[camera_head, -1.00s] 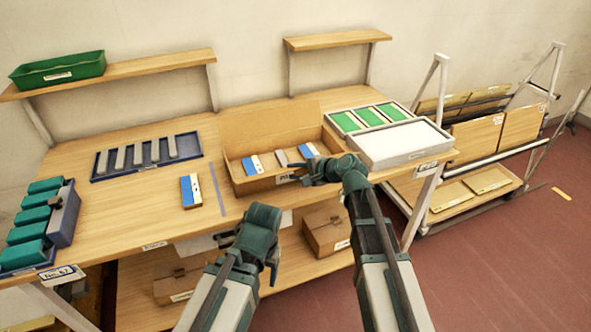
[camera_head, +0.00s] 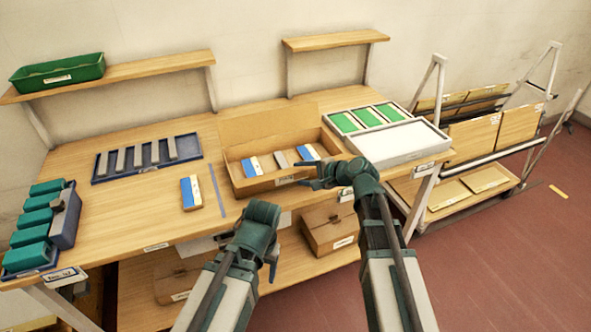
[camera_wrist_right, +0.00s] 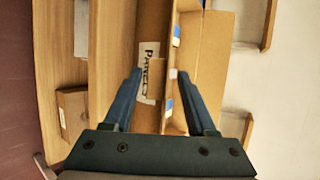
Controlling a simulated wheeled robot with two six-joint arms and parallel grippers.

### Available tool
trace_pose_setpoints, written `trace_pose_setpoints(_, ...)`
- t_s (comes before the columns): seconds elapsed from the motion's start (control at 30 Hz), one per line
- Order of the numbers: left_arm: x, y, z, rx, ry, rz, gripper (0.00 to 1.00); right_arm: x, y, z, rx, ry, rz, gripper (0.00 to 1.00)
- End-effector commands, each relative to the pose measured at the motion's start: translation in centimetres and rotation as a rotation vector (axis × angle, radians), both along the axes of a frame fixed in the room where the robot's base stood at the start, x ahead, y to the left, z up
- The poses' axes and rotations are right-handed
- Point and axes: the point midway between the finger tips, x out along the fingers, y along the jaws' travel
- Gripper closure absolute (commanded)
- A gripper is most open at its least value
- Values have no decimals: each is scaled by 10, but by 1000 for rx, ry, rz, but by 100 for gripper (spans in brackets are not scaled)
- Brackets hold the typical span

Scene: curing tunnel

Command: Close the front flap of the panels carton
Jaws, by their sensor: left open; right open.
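The panels carton (camera_head: 243,184) stands on the workbench near its front edge, with its back flap (camera_head: 270,126) raised. White-and-blue pieces and a grey one lie inside. The wrist view shows the carton's PANELS label (camera_wrist_right: 148,72) on its front side; I cannot tell the front flap clearly from the front wall. My right gripper (camera_head: 316,179) is open at the carton's front right corner. In the wrist view its two fingers (camera_wrist_right: 160,80) lie on either side of the front side, with nothing held. My left gripper (camera_head: 272,264) is open and empty, below and in front of the bench edge.
A white-and-blue piece (camera_head: 191,192) and a blue strip (camera_head: 217,190) lie left of the carton. A light grey box (camera_head: 402,150) stands close on its right. A blue tray (camera_head: 108,178) is at the back left. Brown cartons (camera_head: 330,228) sit on the lower shelf.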

Motion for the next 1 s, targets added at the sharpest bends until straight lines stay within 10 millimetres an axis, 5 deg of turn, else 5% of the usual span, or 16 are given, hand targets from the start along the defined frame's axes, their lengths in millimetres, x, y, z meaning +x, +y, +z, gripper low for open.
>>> trace_pose_setpoints(0.1,0,0,21,0,0,0,34,-21,-18,21,1,1,-3,43)
trace_pose_setpoints(0.4,0,0,45,0,0,0,34,-51,-48,45,1,1,-1,43)
trace_pose_setpoints(0.9,0,0,50,0,0,0,34,-60,-57,50,-1,0,2,43)
trace_pose_setpoints(1.0,0,0,47,0,0,0,34,-61,-55,45,-16,-1,13,59)
